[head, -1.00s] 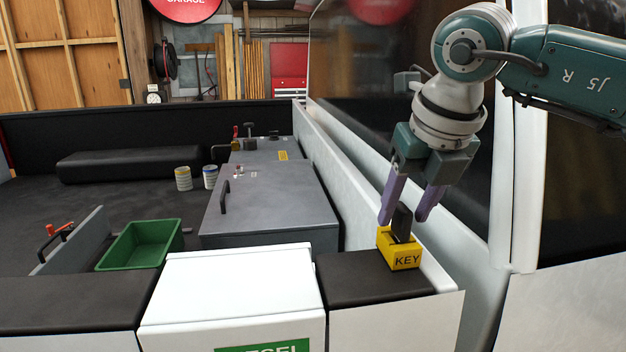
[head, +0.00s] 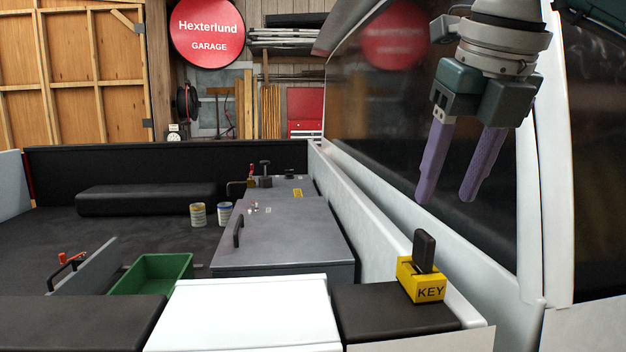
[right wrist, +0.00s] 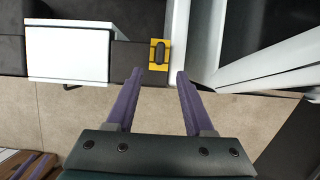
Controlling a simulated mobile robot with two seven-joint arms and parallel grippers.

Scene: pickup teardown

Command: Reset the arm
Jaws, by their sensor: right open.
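My right gripper (head: 447,196) hangs in the upper right of the head view, its purple fingers apart and empty. It is above the black key (head: 424,250), which stands upright in the yellow KEY holder (head: 428,288) on a black ledge. In the right wrist view the open fingers (right wrist: 158,71) point toward the key (right wrist: 159,52) and holder (right wrist: 154,66), with clear space between them. My left gripper is not in view.
A white box (head: 245,315) stands left of the holder. Behind are a grey cabinet (head: 285,240), a green bin (head: 150,272) and two cans (head: 197,214). The white-framed dark window (head: 410,130) rises close beside the right gripper.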

